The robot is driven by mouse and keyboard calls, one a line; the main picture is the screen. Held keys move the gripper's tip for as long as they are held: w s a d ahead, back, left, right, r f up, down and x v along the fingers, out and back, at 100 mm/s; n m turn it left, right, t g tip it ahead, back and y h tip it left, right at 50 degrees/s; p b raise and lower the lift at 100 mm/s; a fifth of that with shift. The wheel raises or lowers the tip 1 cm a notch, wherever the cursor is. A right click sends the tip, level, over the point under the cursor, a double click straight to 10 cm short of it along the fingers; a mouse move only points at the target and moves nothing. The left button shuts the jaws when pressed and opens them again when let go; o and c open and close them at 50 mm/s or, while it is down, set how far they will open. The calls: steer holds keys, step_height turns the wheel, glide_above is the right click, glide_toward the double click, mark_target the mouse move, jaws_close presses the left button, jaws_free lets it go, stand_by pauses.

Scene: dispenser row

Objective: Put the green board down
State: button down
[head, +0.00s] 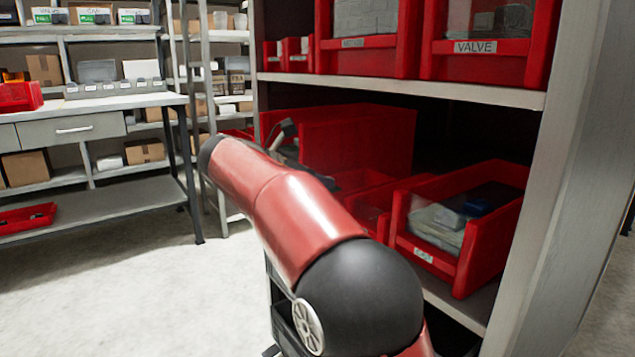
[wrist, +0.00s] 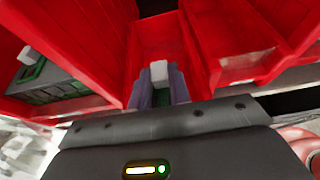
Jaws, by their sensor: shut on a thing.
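In the wrist view, my gripper (wrist: 160,88) has its two grey-purple fingers close together around a small piece. Most of the held board is hidden by the fingers and the gripper body. In the head view, my arm covers most of the gripper and the board cannot be seen.
A red bin (wrist: 80,35) at left in the wrist view holds green-and-grey pieces (wrist: 60,82). In the head view, red bins (head: 350,140) fill the lower shelf, and one at right (head: 478,268) holds grey packets. The shelf upright (head: 560,190) stands close at right; a workbench (head: 90,105) is at left.

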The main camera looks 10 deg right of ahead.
steer(key=shift+f, duration=0.55)
steer(key=c, duration=1.3)
jaws_free()
steer(key=shift+r, duration=0.25)
steer(key=p+v, duration=0.2)
steer(key=v, duration=1)
steer(key=shift+r+p, duration=0.4)
steer(key=shift+d, duration=0.1)
